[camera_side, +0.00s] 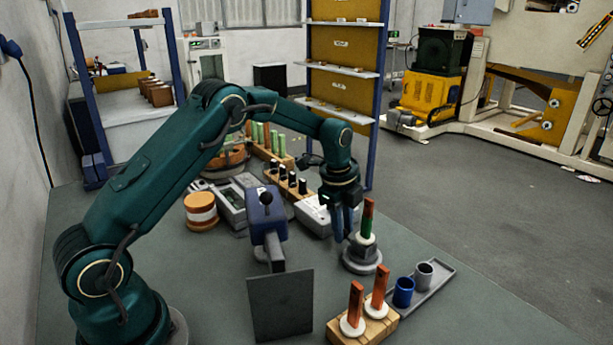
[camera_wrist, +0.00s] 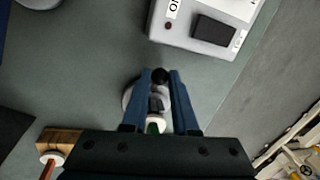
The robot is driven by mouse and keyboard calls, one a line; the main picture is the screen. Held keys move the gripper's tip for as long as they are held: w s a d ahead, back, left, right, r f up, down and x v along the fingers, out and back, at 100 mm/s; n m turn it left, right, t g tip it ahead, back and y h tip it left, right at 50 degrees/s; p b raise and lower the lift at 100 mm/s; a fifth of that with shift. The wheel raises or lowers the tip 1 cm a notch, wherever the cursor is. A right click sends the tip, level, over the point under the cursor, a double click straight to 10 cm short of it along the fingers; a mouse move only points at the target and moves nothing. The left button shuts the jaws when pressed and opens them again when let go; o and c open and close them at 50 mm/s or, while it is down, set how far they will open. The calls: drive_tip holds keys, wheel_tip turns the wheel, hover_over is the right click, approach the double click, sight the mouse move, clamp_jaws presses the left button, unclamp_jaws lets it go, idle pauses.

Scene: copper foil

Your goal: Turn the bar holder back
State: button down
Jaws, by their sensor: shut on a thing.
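The bar holder (camera_side: 362,264) is a round grey base on the bench, with a white collar carrying an upright copper bar (camera_side: 367,216) that has a green band low on it. My gripper (camera_side: 343,240) points down at the left side of the holder. In the wrist view, my gripper's blue fingers (camera_wrist: 160,76) are closed around a black knob (camera_wrist: 161,75) at the holder. The grey base shows beside and between the fingers in the wrist view (camera_wrist: 130,98). The lower part of the bar is mostly hidden there by my gripper body.
A wooden block (camera_side: 365,329) with two copper bars stands in front. A tray (camera_side: 437,287) with blue and grey cups lies to the right. A blue device (camera_side: 266,217) and dark plate (camera_side: 281,305) stand left. A white box (camera_side: 313,214) sits behind.

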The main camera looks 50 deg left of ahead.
drive_tip(key=shift+s, duration=0.1)
drive_tip(key=c, duration=0.7)
unclamp_jaws()
drive_tip(key=shift+r, duration=0.1)
drive_tip(key=shift+s+d+r, duration=0.1)
drive_tip(key=shift+s+r, duration=0.05)
drive_tip(key=shift+r, duration=0.7)
drive_tip(key=shift+s+r, duration=0.2)
drive_tip(key=shift+r, duration=0.6)
drive_tip(key=shift+s+d+r, duration=0.1)
drive_tip(key=shift+s+r, duration=0.05)
drive_tip(key=shift+r, duration=0.7)
